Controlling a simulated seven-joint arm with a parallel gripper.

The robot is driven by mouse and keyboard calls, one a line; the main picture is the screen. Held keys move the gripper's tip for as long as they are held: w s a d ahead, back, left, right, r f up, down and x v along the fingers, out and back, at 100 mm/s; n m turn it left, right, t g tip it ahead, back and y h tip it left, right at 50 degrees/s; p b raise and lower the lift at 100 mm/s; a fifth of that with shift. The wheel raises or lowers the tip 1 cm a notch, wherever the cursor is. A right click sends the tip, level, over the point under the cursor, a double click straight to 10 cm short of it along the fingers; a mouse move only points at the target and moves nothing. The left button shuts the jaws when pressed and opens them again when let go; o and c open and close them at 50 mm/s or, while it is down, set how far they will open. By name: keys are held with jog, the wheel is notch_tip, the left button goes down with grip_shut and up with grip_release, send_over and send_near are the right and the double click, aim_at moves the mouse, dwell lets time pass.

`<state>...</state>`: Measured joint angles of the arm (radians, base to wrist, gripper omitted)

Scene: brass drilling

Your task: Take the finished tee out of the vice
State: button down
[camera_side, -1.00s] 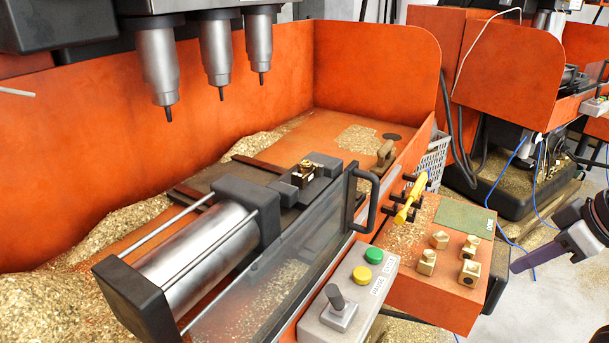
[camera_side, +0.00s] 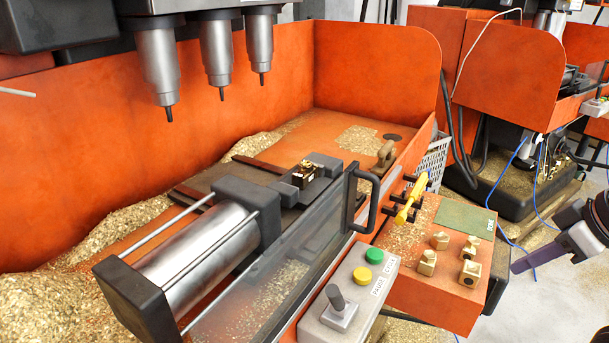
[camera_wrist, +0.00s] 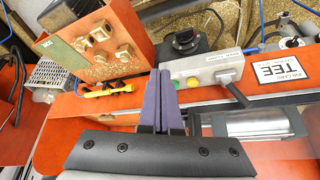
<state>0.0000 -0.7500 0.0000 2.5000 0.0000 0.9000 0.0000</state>
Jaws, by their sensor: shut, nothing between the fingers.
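The brass tee (camera_side: 307,170) sits in the vice (camera_side: 322,163) between dark jaws, at the middle of the side view. It is small there, and I cannot tell whether the jaws press on it. My gripper (camera_side: 513,267) is at the right edge of the side view, well away from the vice, beyond the orange shelf. In the wrist view its two purple fingers (camera_wrist: 161,75) are together and empty. The vice and the tee in it are not visible in the wrist view.
Several brass pieces lie on the orange shelf (camera_side: 410,294) beside a yellow-handled tool (camera_side: 411,198). A clear guard (camera_side: 285,275) with a black handle (camera_side: 370,200) stands in front of the vice. Three drill spindles (camera_side: 217,50) hang behind. A control box (camera_side: 350,300) stands at the front.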

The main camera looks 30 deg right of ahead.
grip_release()
dwell(0.5)
